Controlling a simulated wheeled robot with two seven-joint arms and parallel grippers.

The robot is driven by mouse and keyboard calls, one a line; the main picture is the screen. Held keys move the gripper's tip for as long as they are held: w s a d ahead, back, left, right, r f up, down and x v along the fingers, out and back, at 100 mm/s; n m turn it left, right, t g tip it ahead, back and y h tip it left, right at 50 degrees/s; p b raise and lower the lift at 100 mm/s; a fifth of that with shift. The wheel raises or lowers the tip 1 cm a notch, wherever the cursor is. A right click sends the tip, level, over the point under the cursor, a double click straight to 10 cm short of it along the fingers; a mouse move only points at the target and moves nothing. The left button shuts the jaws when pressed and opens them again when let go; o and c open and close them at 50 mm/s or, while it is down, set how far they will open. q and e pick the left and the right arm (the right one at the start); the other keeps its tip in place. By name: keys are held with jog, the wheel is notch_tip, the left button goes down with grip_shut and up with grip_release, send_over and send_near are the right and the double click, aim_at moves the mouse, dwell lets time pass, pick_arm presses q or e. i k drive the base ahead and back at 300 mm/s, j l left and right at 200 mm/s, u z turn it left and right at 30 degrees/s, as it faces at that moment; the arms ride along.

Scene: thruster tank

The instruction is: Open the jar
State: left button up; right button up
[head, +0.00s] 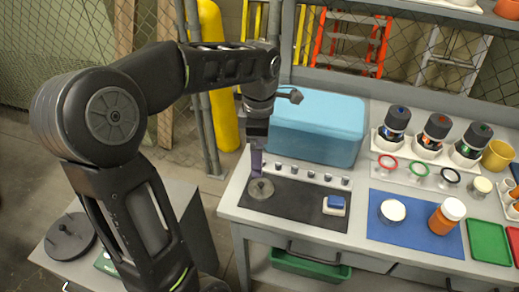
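I cannot tell for sure which is the jar meant. My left gripper (257,166) points down over the left end of the dark mat, just above a round grey disc-like piece, well left of both containers. Its fingers are too small and edge-on to show whether they are open. My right gripper is not in view.
The disc-like piece (261,189) lies on the dark mat (300,205), with a blue-and-white block (334,205) at its right. A translucent blue bin (318,125) stands behind. Red (388,162) and green rings, dark-topped devices, a yellow cup (497,155) and a green tray (488,243) occupy the right.

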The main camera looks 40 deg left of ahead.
aim_at(438, 223)
jog(key=k, duration=1)
